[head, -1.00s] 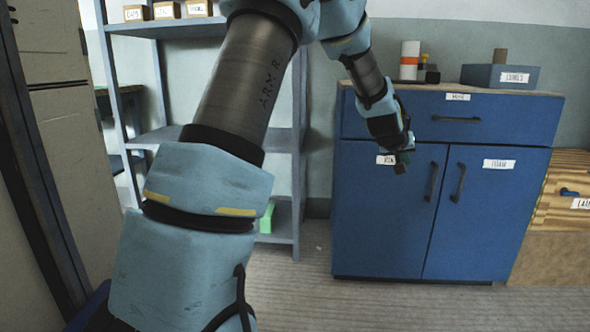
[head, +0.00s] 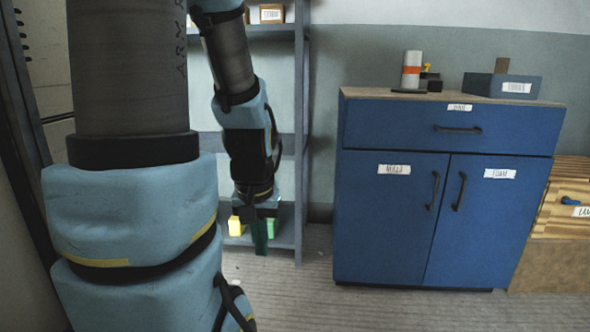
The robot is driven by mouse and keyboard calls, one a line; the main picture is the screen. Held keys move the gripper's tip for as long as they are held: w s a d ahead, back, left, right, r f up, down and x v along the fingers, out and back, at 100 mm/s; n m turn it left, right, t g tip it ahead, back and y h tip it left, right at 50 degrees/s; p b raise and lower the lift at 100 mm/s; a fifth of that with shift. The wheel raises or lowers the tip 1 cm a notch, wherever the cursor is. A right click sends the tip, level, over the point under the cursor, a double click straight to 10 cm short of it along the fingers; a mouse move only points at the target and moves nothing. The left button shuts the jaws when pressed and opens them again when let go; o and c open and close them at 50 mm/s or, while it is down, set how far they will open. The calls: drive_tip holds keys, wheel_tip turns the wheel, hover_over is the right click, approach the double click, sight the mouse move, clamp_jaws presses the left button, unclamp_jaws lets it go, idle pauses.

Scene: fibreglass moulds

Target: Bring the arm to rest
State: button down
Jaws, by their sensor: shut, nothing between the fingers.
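My arm fills the left of the head view, its thick lower links close to the camera. The forearm hangs down in front of the shelf unit, with my gripper (head: 260,238) at its lower end, pointing down. The fingers look dark green and are closed together with nothing held. My gripper is in front of the lowest shelf as seen here, left of the blue cabinet and apart from it. How far it is from the shelf is hard to tell.
A blue cabinet (head: 390,225) stands right of centre, its drawer and doors closed. On it are a white cylinder with an orange band (head: 411,72) and a blue-grey bin (head: 500,86).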

wheel_tip(320, 180, up, 28)
drive_tip(key=p, duration=2.6)
drive_tip(key=shift+f, duration=0.2)
drive_tip(key=shift+w, duration=0.1)
